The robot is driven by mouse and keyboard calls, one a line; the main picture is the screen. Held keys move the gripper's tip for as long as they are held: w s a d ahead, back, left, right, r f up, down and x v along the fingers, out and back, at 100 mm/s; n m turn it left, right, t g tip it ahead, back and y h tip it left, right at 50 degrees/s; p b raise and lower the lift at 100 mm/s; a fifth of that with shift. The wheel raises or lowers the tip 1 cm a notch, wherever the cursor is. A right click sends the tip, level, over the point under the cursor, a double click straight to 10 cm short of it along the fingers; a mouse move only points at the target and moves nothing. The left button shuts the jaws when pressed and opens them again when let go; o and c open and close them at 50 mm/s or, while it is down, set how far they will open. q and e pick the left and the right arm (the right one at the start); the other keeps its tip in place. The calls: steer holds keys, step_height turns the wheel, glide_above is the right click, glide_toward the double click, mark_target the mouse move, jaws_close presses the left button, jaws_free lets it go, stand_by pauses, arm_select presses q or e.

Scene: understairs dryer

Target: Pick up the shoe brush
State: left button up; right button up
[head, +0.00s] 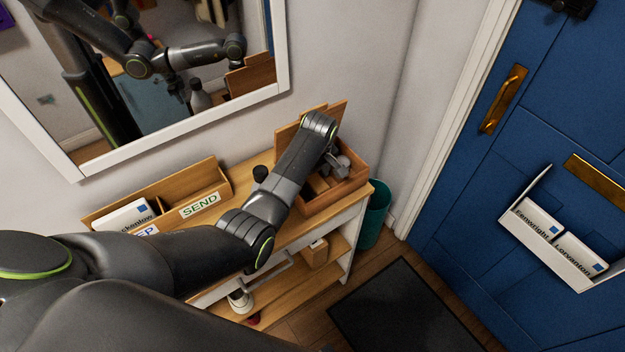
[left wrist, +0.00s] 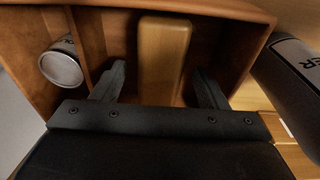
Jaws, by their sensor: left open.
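A light wooden block-shaped thing, seemingly the shoe brush (left wrist: 163,55), lies in a compartment of an open wooden box (left wrist: 218,8) in the left wrist view. Its bristles are not visible. My left gripper (left wrist: 160,88) is open, with one finger on each side of the brush's near end; whether they touch it I cannot tell. In the head view the box (head: 352,191) stands at the right end of a wooden shelf unit, its lid up. My left gripper (head: 338,165) reaches down into it, and my arm hides part of the contents. My right gripper is not in view.
A round tin (left wrist: 62,67) lies in the box's left compartment, behind a thin divider. A dark labelled container (left wrist: 290,70) is right of the box. A letter tray marked SEND (head: 199,205) stands to the left, under a mirror (head: 285,60). A green bin (head: 375,215) is beside the unit.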

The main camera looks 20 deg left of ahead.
arm_select(q)
steer(key=shift+f, duration=0.7)
steer(key=shift+c, duration=0.2)
steer(key=c, duration=1.1)
steer(key=shift+c, duration=0.2)
steer(key=shift+r, duration=0.1)
